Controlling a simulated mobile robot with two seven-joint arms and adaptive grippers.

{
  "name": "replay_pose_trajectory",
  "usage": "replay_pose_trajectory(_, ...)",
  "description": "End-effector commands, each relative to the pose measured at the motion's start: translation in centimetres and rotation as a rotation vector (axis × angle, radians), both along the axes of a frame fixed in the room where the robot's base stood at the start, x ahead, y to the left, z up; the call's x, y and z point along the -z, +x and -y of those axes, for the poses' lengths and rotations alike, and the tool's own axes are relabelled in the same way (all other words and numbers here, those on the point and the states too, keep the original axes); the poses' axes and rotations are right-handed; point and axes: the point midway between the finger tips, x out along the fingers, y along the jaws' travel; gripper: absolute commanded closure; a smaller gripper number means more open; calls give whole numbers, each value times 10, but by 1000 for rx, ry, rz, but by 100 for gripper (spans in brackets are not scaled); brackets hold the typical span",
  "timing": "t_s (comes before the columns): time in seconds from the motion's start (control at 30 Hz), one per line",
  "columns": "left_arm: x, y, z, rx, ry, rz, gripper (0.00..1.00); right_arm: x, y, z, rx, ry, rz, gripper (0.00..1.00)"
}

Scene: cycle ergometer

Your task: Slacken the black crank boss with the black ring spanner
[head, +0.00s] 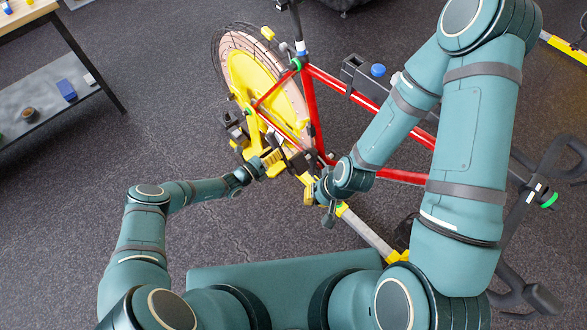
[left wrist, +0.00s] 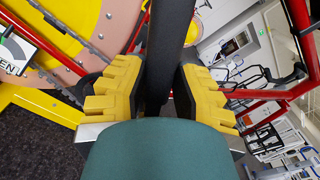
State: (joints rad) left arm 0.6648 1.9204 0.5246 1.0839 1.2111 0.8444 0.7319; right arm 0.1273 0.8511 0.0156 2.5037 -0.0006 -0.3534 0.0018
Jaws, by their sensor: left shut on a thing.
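My left gripper (head: 272,163) reaches in from the left to the cycle ergometer's lower frame. In the left wrist view its yellow fingers (left wrist: 160,98) are shut on a long black bar, which I take to be the black ring spanner (left wrist: 168,45). The bar runs up out of that picture, so its ring end is hidden there. In the head view dark parts by the crank (head: 300,162) lie just right of the left fingertips. I cannot tell the boss from the spanner there, nor whether the ring is around it. My right gripper (head: 312,194) is just below right, fingers partly hidden.
The ergometer has a red frame (head: 400,176) and a yellow flywheel disc (head: 257,84). A black pedal (head: 232,126) stands left of the crank. A yellow and grey floor bar (head: 362,232) runs below right. A workbench (head: 72,45) is at upper left. The floor at left is clear.

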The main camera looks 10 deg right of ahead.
Motion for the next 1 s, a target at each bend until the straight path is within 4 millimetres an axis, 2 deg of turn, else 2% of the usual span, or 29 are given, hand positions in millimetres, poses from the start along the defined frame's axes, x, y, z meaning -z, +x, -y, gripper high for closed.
replay_pose_trajectory(1.0, -1, -4, -6, -4, 1, -1, 100, 2, 0, 0, 0, 0, 0, 100)
